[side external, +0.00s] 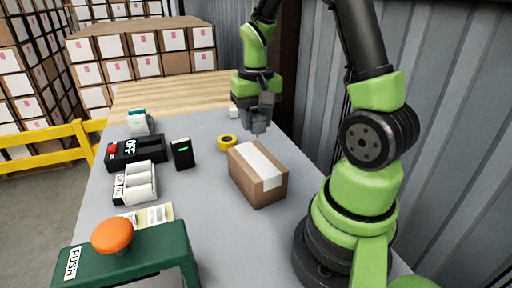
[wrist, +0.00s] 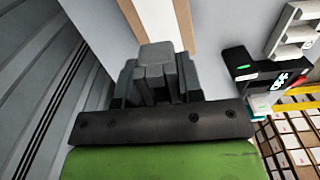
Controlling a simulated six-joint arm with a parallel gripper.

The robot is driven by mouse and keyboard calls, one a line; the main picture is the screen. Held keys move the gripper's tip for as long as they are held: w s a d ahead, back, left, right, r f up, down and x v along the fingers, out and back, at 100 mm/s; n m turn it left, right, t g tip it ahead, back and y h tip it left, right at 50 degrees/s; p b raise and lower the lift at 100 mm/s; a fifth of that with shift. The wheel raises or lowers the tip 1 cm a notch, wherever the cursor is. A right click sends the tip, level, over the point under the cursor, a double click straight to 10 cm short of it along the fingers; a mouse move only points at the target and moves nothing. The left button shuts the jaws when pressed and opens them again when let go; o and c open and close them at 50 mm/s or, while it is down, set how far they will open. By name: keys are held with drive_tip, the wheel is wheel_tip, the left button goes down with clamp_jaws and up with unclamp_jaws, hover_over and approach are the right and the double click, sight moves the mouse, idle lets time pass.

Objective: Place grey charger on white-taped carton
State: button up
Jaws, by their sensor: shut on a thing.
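The carton with white tape (side external: 257,174) stands on the grey table, right of the middle, in the side view. Its white tape strip and brown top also show at the top of the wrist view (wrist: 183,22). My gripper (side external: 258,122) is above the table, behind the carton in the side view. It is shut on the grey charger, a small grey block that shows between the fingers in the wrist view (wrist: 157,54). The charger is apart from the carton in the side view. The fingers hide part of the charger.
A yellow tape roll (side external: 227,142) lies behind the carton. A black device with a green light (side external: 182,153), a black OFF switch box (side external: 136,152) and white rolls (side external: 136,184) stand to the left. A green stand with an orange button (side external: 112,235) is in front.

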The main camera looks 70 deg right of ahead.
drive_tip(key=shift+f, duration=3.1)
drive_tip(key=shift+f, duration=0.15)
drive_tip(key=o, duration=0.9)
wheel_tip(320, 180, up, 12)
drive_tip(key=shift+r, duration=0.15)
drive_tip(key=shift+s+a+r+n+t+y, duration=0.35)
drive_tip(key=shift+s+a+r+n+t, duration=0.75)
drive_tip(key=shift+a, duration=1.5)
drive_tip(key=shift+s+a+r+n+t+y, duration=0.3)
drive_tip(key=shift+s+a+r+n+t, duration=0.25)
drive_tip(key=shift+s+a+r+t, duration=1.5)
drive_tip(key=shift+s+a+r+n+t+y, duration=0.4)
drive_tip(key=shift+s+a+r+n, duration=0.6)
drive_tip(key=shift+a, duration=2.1)
